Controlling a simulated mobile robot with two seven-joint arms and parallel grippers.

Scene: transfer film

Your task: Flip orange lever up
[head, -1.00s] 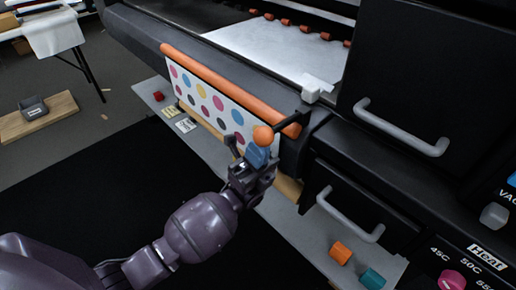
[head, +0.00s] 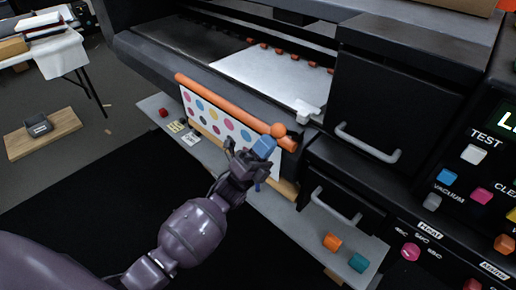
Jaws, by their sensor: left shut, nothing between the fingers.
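The orange lever shows as a round orange ball knob (head: 278,130) at the right end of a long orange roller bar (head: 225,105) on the front of the black printer. Its dark rod is not clearly visible now. My left gripper (head: 264,147), with blue fingertips, is shut and empty just below and left of the knob. It overlaps the bar's right part in the picture; I cannot tell if it touches the knob. My right gripper is not in view.
A sheet with coloured dots (head: 205,118) hangs below the bar. A grey shelf (head: 290,213) below holds orange (head: 332,241) and teal (head: 358,262) blocks. Grey handles (head: 368,143) stick out at right. A button panel (head: 470,190) stands far right.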

